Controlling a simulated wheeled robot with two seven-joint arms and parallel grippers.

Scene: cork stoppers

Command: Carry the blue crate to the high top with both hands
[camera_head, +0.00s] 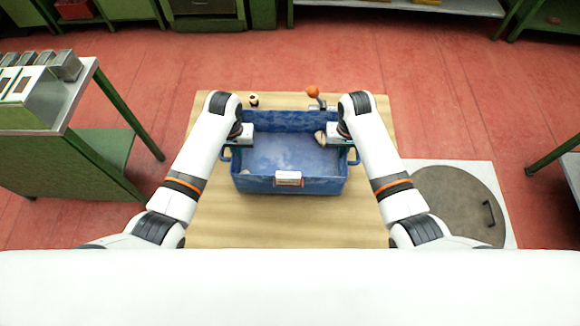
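The blue crate (262,186) stands on a low wooden table (285,225) in front of me, with a small pale label on its near wall. My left gripper (234,152) is at the crate's left side, by the handle there. My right gripper (346,152) is at the crate's right side, by the other handle. The arms hide most of both grippers, so I cannot tell whether the fingers are closed on the handles. A small cork-coloured item (320,137) shows at the crate's right inner wall, and the rest of the floor looks mostly bare.
A small dark and pale item (254,100) and an orange-knobbed tool (313,92) stand behind the crate. A green bench with a metal top (85,88) is at left. A round floor cover (460,205) lies at right. Green-framed benches line the back; red floor lies between.

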